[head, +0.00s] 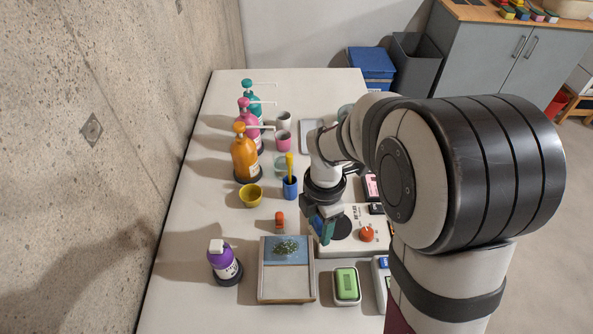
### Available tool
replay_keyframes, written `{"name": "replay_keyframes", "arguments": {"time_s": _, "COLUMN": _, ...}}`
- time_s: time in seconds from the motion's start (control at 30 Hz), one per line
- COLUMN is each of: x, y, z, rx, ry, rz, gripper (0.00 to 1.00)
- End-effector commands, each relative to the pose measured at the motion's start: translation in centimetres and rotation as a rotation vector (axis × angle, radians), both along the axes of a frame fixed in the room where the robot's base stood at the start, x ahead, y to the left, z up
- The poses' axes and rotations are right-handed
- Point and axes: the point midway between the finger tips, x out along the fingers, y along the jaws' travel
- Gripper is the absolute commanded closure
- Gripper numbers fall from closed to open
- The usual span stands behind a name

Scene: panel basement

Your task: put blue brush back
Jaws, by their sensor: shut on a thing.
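Blue and teal parts show at the jaws, and I cannot tell clearly which belong to the brush. A blue cup (290,190) stands just behind and left of my gripper, with a yellow brush (289,165) upright in it.
A shallow tray (286,298) with a green clump lies in front. A purple bottle (222,262), yellow bowl (250,197) and orange block (280,219) are left. Pump bottles (245,158) stand behind. A green-topped box (346,285) and a white device with an orange knob (367,234) are right.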

Motion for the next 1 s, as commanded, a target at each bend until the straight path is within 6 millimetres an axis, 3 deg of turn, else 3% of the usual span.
{"name": "replay_keyframes", "arguments": {"time_s": 0.1, "x": 2.6, "y": -3.8, "z": -0.4, "rx": 0.001, "ry": 0.001, "rz": -0.217, "gripper": 1.0}}
{"name": "replay_keyframes", "arguments": {"time_s": 0.2, "x": 3.9, "y": -6.5, "z": -0.6, "rx": 0.001, "ry": 0.001, "rz": -0.359, "gripper": 1.0}}
{"name": "replay_keyframes", "arguments": {"time_s": 0.3, "x": 4.7, "y": -7.3, "z": -1.0, "rx": 0.0, "ry": 0.002, "rz": -0.424, "gripper": 1.0}}
{"name": "replay_keyframes", "arguments": {"time_s": 0.37, "x": 5.2, "y": -6.3, "z": -1.8, "rx": 0.001, "ry": 0.003, "rz": -0.433, "gripper": 1.0}}
{"name": "replay_keyframes", "arguments": {"time_s": 0.6, "x": 7.7, "y": 0.6, "z": -6.2, "rx": -0.001, "ry": 0.004, "rz": -0.43, "gripper": 1.0}}
{"name": "replay_keyframes", "arguments": {"time_s": 0.7, "x": 8.4, "y": 2.3, "z": -7.3, "rx": 0.001, "ry": 0.001, "rz": -0.432, "gripper": 1.0}}
{"name": "replay_keyframes", "arguments": {"time_s": 1.0, "x": 8.7, "y": 3.1, "z": -11.6, "rx": 0.0, "ry": 0.001, "rz": -0.433, "gripper": 1.0}}
